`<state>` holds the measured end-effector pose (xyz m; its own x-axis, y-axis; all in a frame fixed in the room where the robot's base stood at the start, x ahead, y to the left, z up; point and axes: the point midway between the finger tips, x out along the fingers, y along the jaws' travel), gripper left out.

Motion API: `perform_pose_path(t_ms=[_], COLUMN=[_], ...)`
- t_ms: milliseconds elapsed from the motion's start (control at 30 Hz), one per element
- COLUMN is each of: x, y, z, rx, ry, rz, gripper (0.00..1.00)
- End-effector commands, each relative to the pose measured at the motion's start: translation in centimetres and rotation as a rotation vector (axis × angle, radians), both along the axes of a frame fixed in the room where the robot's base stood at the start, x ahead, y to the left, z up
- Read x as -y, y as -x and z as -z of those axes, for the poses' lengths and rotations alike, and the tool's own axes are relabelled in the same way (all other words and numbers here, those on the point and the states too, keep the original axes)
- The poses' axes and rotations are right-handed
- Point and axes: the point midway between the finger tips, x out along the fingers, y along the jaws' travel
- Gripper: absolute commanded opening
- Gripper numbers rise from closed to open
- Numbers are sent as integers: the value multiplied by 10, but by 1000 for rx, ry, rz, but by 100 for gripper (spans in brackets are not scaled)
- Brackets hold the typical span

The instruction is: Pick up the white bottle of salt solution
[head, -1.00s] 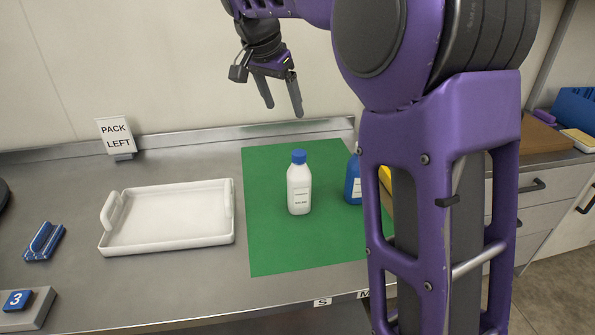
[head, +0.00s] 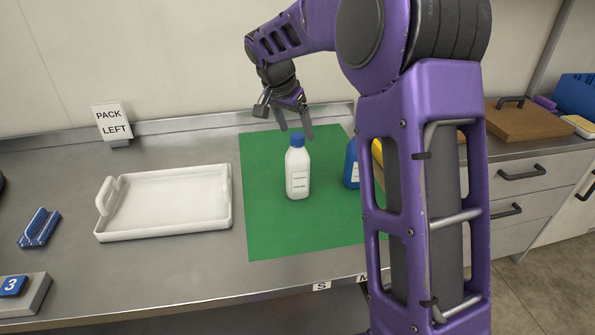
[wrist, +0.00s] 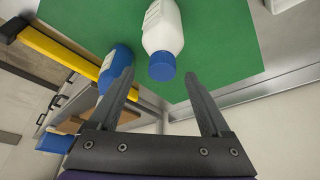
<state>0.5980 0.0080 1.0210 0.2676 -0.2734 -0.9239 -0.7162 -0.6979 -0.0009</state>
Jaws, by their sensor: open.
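The white bottle (head: 298,176) with a blue cap stands upright on the green mat (head: 268,235) in the head view. In the wrist view the white bottle (wrist: 163,32) appears beyond the fingertips, its blue cap roughly in line with the gap between them. My gripper (head: 295,132) is open and empty, just above and behind the bottle's cap in the head view. My gripper's two fingers (wrist: 162,78) show spread apart in the wrist view. No contact with the bottle is visible.
A blue bottle (head: 351,170) stands right of the white one, partly hidden by my arm. A yellow object (wrist: 60,50) lies beyond it. A white tray (head: 165,203) sits to the left, near a "PACK LEFT" sign (head: 112,122). Bare counter lies in front of the tray.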

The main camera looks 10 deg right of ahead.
Motion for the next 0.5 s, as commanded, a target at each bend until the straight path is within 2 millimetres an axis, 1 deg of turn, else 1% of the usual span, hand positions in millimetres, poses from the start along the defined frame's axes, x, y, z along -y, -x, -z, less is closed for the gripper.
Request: perform_pose_path(t_ms=[33,100,200,300,467,500], x=[2,3,7,8,8,8], y=[-3,-7,-10,-12,-12,-12], z=[9,20,32,36,36,35], rx=[-3,-4,-1,-1,0,0], ry=[0,0,0,1,0,0], rz=[1,0,0,0,-1,-1], gripper=[82,82,82,82,82,76])
